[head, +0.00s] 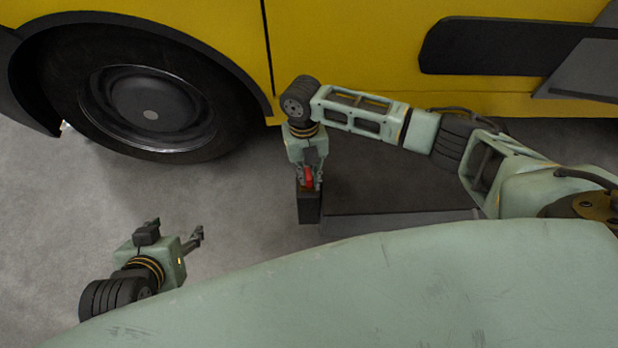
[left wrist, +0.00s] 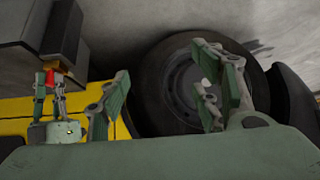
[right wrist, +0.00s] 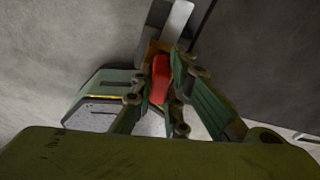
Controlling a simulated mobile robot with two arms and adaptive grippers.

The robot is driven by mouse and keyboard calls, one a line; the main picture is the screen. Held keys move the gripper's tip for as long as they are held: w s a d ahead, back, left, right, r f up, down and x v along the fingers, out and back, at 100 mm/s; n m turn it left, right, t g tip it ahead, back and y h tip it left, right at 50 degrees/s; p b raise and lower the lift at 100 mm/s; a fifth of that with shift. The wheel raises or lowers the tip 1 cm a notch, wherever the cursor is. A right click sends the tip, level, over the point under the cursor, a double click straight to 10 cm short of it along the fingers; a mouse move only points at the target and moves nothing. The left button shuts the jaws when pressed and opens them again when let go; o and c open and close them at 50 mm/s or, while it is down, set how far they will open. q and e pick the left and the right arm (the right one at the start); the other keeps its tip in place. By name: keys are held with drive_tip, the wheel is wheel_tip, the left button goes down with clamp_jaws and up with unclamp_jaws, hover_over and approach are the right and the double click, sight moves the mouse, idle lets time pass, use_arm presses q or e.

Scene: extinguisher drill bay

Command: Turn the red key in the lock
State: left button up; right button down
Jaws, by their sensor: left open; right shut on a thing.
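The red key (head: 309,177) sits at the top of a dark lock post (head: 309,206) in the middle of the head view. My right gripper (head: 308,183) is shut on the key from above. In the right wrist view the key (right wrist: 160,79) lies between the two fingers (right wrist: 158,95); the keyhole itself is hidden. My left gripper (head: 197,238) is open and empty, well to the left of the post. Its spread fingers (left wrist: 165,98) show in the left wrist view, where the red key (left wrist: 50,78) appears small at the left edge.
A yellow vehicle with a large black wheel (head: 150,112) stands behind. A dark flat platform (head: 395,190) lies right of the lock post. Grey floor (head: 235,205) is clear between my left gripper and the post.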

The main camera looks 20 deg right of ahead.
drive_tip(key=shift+m+p, duration=0.4)
drive_tip(key=shift+m, duration=0.1)
drive_tip(key=shift+m+p, duration=0.75)
drive_tip(key=shift+m, duration=0.05)
drive_tip(key=shift+r+m+y+p, duration=0.1)
drive_tip(key=shift+m+y+p, duration=0.2)
drive_tip(key=shift+m+p, duration=0.35)
use_arm(q)
drive_tip(key=s+a+g+y, duration=0.1)
drive_tip(key=s+g, duration=0.3)
drive_tip(key=s, duration=0.4)
drive_tip(key=shift+a+f, duration=0.3)
drive_tip(key=shift+a, duration=0.5)
drive_tip(key=shift+f, duration=0.1)
